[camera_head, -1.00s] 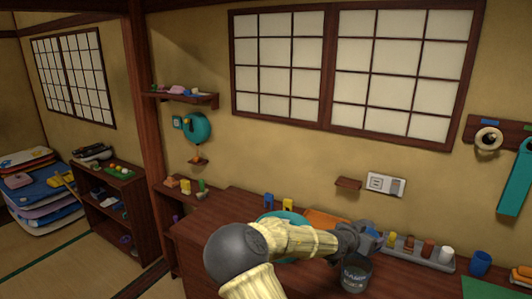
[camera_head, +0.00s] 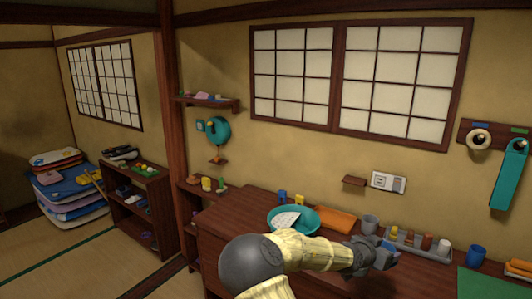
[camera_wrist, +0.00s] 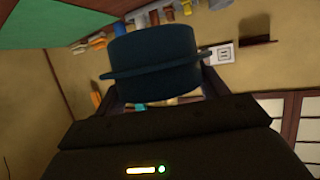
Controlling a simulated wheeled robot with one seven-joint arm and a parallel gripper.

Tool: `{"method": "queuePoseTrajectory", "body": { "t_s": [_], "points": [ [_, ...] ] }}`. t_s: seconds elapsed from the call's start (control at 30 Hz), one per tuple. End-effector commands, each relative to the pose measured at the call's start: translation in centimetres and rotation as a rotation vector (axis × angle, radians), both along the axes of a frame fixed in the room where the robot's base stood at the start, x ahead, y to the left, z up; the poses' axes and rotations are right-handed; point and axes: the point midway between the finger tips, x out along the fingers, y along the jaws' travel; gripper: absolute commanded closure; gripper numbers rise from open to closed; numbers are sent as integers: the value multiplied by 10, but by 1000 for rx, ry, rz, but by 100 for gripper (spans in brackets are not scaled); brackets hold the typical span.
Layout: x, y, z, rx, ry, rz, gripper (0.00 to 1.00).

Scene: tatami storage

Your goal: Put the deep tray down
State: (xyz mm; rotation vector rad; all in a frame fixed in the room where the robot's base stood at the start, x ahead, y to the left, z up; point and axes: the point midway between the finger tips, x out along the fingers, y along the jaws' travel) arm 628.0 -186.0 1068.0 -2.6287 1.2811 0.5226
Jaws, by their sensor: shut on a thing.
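My gripper (camera_head: 380,258) is shut on a dark blue thing above the front of the brown counter, left of the peg rack. In the wrist view the held thing (camera_wrist: 155,48) is a dark blue round-walled vessel with a protruding rim, filling the space before the gripper (camera_wrist: 160,95). I take it to be the deep tray. In the head view only a small blue part (camera_head: 388,246) shows beside the jaws. Whether it touches the counter cannot be told.
The counter (camera_head: 235,215) bears a teal basin (camera_head: 310,226) with a pale card, an orange tray (camera_head: 337,219), a grey cup (camera_head: 369,224), a peg rack (camera_head: 435,255), a blue cup (camera_head: 475,256) and a green mat (camera_head: 485,283). Bare wood shows at the counter's left.

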Motion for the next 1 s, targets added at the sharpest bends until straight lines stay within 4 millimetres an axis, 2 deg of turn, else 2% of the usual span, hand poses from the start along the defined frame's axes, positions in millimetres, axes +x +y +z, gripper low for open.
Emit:
{"method": "queuePoseTrajectory", "body": {
  "t_s": [0.1, 0.57, 0.77, 1.0],
  "points": [
    [0, 0, 0, 0, 0, 0, 50],
    [-1, 7, -35, 2, 0, 100, 50],
    [-3, 19, -63, 2, 4, 196, 50],
    [-13, 52, -114, 3, 8, 390, 50]
  ]
}}
